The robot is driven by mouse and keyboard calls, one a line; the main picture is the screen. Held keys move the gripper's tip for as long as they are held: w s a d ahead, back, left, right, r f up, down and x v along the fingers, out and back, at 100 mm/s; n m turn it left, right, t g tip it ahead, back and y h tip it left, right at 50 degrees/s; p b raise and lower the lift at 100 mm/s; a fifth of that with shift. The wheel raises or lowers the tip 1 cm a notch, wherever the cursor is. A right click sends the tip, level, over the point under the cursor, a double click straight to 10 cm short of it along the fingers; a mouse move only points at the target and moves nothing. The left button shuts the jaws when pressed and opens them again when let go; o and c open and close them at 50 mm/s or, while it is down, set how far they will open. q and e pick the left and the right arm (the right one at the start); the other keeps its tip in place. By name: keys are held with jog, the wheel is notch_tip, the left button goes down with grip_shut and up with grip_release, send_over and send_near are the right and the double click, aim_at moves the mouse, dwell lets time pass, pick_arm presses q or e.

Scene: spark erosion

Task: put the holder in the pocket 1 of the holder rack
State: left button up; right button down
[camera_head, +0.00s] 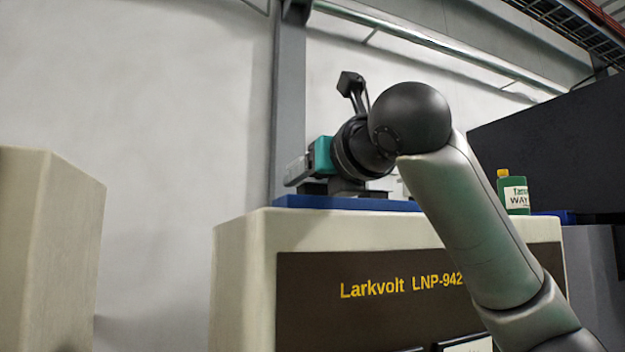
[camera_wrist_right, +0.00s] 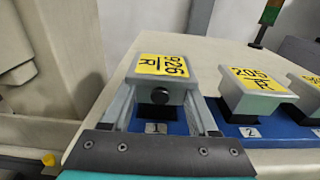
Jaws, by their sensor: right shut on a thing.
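The holder (camera_wrist_right: 160,88) is a grey block with a yellow numbered label on top and a dark round knob on its near side. My right gripper (camera_wrist_right: 162,108) is shut on it, one finger on each side. The holder is over the blue holder rack (camera_wrist_right: 178,128), at the spot marked 1. I cannot tell whether it is fully seated in pocket 1. In the head view my right gripper (camera_head: 298,171) is low over the blue rack (camera_head: 300,202), and the holder there is not clear. My left gripper is out of view.
A second holder (camera_wrist_right: 250,97) with a yellow label stands at mark 2, and another (camera_wrist_right: 311,98) is to its right. The rack lies on a cream machine cabinet (camera_head: 240,270). A green bottle (camera_head: 513,193) stands to the right of my arm in the head view.

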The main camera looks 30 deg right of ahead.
jog(key=shift+f, duration=0.1)
jog(key=shift+f, duration=0.15)
jog(key=shift+c, duration=0.8)
grip_release()
jog(key=s+b, duration=0.3)
jog(key=s, duration=0.9)
jog(key=shift+a+r, duration=0.35)
jog(key=shift+r, duration=0.1)
